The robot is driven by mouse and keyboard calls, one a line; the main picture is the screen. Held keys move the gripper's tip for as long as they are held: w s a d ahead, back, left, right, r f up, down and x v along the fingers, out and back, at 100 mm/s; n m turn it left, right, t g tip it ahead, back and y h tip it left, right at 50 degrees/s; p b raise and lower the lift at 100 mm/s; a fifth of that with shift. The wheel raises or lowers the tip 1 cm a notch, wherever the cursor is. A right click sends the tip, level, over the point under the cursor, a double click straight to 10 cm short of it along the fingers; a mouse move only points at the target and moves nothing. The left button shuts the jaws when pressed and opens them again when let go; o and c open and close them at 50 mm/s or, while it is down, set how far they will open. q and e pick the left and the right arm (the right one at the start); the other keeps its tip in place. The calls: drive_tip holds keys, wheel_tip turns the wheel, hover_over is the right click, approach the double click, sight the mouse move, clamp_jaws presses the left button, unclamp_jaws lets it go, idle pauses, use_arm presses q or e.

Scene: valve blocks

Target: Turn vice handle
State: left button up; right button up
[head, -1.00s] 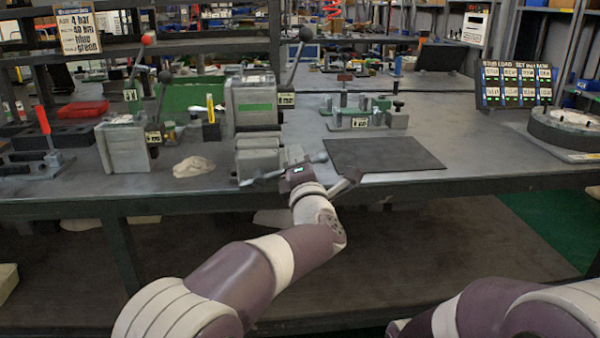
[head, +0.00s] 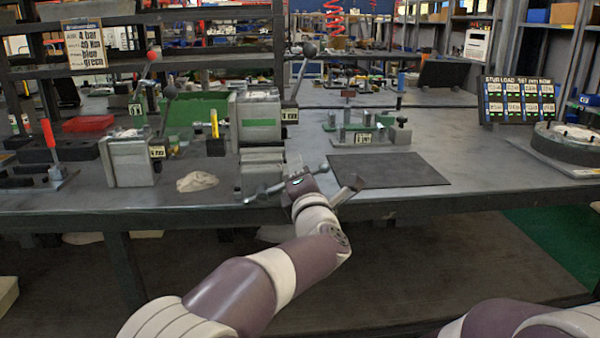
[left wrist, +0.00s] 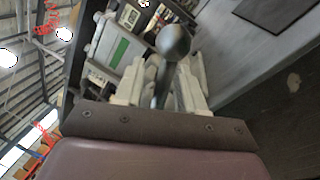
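The grey vice (head: 258,162) stands at the front edge of the bench, left of centre in the head view. Its handle is a metal bar, tilted up to the right, with a rounded end (head: 324,167) at the upper right. My left gripper (head: 298,180) is at this handle, in front of the vice. In the left wrist view the handle's ball end (left wrist: 175,42) and bar show in front of the palm, between pale finger-like parts (left wrist: 189,88). Whether these press on the bar is unclear. My right gripper is out of view.
A grey valve block (head: 130,163) and a pale cloth (head: 197,181) lie left of the vice. A block with a green label (head: 258,122) and a black-knobbed lever stand behind it. A dark mat (head: 390,170) lies clear on the right.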

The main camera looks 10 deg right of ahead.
use_arm(q)
drive_tip(key=shift+s, duration=0.1)
drive_tip(key=p+v, duration=0.1)
drive_tip(key=v, duration=1.1)
drive_tip(key=shift+s+p, duration=0.25)
drive_tip(key=shift+p, duration=0.15)
drive_tip(key=shift+f, duration=0.1)
